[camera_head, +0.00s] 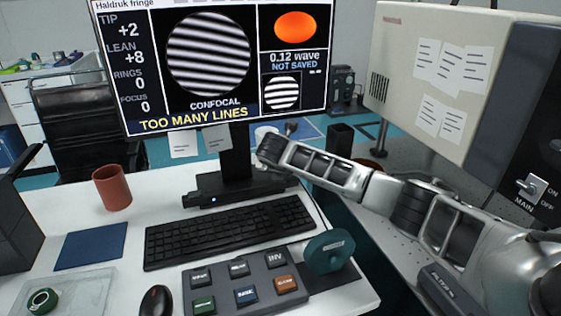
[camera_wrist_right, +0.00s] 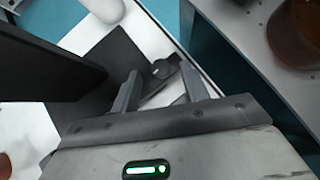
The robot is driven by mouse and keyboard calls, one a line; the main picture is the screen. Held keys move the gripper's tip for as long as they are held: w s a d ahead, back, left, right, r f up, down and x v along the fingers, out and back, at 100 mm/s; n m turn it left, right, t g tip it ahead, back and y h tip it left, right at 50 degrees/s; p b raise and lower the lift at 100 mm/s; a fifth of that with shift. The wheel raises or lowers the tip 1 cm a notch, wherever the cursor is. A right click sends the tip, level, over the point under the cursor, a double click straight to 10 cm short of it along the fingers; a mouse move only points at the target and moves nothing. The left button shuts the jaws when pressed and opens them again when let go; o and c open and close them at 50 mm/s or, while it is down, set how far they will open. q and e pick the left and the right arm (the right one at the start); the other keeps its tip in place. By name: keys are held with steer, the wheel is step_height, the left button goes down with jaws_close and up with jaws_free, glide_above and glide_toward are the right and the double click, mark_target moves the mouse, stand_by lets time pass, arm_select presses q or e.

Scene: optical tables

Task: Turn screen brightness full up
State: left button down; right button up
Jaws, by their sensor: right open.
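The monitor (camera_head: 122,110) stands at the back of the white desk, its screen lit with striped fringes and "TOO MANY LINES". Its dark stand base (camera_head: 240,192) has a small blue light. My right gripper (camera_head: 265,160) reaches in from the right beside the stand; its fingers are hard to make out in the head view. In the right wrist view its two fingers (camera_wrist_right: 160,88) are apart. A small round grey knob-like part (camera_wrist_right: 162,68) shows between and beyond them, with no contact visible. I cannot tell whether it controls brightness. My left gripper is out of view.
In front lie a keyboard (camera_head: 230,232), a button panel (camera_head: 245,285) with a teal wheel (camera_head: 328,252), and a mouse (camera_head: 156,300). A terracotta cup (camera_head: 112,188) stands left. A large cabinet (camera_head: 440,75) with a MAIN switch (camera_head: 530,187) stands right.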

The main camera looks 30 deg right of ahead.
steer(key=v, duration=1.4)
steer(key=shift+b, duration=0.3)
steer(key=shift+d+f, duration=0.1)
steer(key=shift+f, duration=0.05)
